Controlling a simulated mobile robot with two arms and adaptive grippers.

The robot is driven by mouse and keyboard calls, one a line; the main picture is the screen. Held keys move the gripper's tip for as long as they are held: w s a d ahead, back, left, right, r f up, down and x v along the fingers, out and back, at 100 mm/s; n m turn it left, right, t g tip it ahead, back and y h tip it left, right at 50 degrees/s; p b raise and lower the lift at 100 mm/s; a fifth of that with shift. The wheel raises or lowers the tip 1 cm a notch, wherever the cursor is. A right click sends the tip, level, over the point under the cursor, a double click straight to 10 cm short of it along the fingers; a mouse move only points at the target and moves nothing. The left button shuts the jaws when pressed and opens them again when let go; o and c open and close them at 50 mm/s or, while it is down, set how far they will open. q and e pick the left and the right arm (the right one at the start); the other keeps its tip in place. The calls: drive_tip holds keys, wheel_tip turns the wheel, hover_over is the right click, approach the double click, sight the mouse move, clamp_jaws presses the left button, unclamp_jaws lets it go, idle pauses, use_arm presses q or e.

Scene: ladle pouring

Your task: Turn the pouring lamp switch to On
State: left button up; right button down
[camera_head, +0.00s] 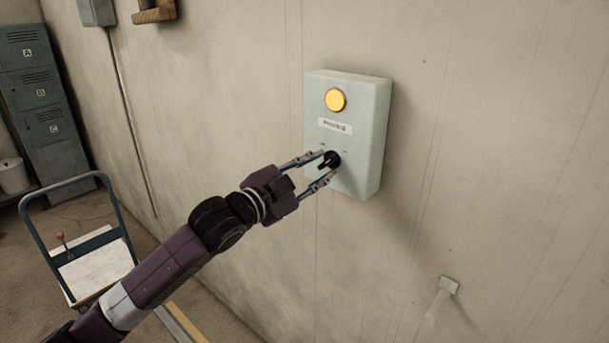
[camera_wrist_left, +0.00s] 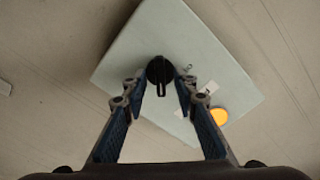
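The pouring lamp box (camera_head: 361,139) is a pale green-grey box on the wall, with a round yellow-orange lamp (camera_head: 335,100) at its top and a label below it. The black rotary switch (camera_head: 333,158) sits low on its front; its position marks are too small to read. My left gripper (camera_head: 326,167) is open, with one finger on each side of the switch. In the left wrist view, the switch (camera_wrist_left: 160,72) shows beyond and between the spread fingertips, with the lamp (camera_wrist_left: 219,116) at the right. I cannot tell whether a finger touches it. My right gripper is not in view.
A hand cart (camera_head: 95,258) with a blue frame stands at the lower left. Lockers (camera_head: 40,98) marked A, B and C are behind it, beside a white bucket (camera_head: 13,176). A small wall bracket (camera_head: 448,286) is at the lower right. The wall around the box is clear.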

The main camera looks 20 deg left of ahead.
use_arm(q)
drive_tip(key=v, duration=1.1)
drive_tip(key=shift+s, duration=0.3)
drive_tip(key=shift+w+a, duration=0.1)
drive_tip(key=shift+a, duration=0.05)
